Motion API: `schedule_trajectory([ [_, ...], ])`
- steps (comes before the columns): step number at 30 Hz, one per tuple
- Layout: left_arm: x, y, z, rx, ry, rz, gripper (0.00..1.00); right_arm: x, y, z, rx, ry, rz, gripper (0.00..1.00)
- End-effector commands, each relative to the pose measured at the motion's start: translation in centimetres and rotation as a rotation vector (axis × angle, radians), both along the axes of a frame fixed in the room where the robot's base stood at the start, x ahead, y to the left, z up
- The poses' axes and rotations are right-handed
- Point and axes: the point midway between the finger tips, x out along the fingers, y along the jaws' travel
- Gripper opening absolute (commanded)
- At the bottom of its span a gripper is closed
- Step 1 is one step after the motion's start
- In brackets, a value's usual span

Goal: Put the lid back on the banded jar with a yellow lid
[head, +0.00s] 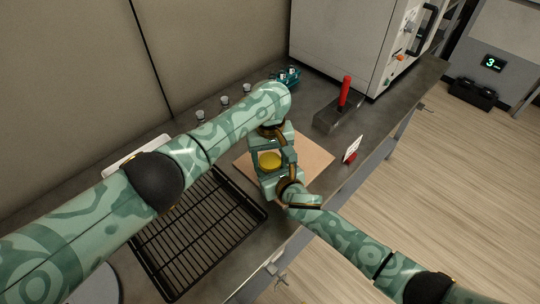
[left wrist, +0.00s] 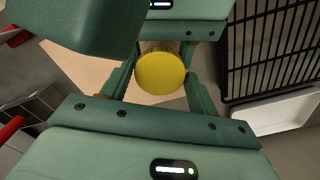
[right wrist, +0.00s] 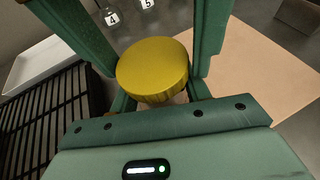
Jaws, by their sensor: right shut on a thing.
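The jar's round yellow lid (head: 270,160) shows from above in the head view, between my two grippers. A tan-brown strip of the jar's body (left wrist: 160,47) shows beyond the lid in the left wrist view; most of the jar and its bands are hidden. The lid appears to sit against the jar. My right gripper (right wrist: 158,96) looks shut on the jar just below the lid, its fingertips partly hidden by the lid in the right wrist view. My left gripper (left wrist: 163,78) has its fingers either side of the lid, apparently open with a narrow gap at the right.
A tan board (head: 312,152) lies under the grippers. A black wire rack (head: 190,232) is to its left. Several small numbered items line the wall side.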

Motion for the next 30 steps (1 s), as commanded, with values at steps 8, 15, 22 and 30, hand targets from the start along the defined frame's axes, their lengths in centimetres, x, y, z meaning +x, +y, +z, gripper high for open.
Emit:
schedule_trajectory([
  [8,0.0,0.0,0.0,0.000,0.000,0.001,0.75,0.0,0.0,0.0,0.000,0.000,0.000,0.00],
  [15,0.0,-0.1,2.2,-0.004,-0.002,0.000,0.75,0.0,0.0,0.0,0.000,0.000,0.000,0.00],
  [22,0.0,0.0,4.4,-0.001,0.000,0.002,0.75,0.0,0.0,0.0,0.000,0.000,0.000,0.00],
  [30,0.0,0.0,4.5,0.000,0.001,0.003,0.71,0.0,0.0,0.0,0.000,0.000,0.000,0.00],
])
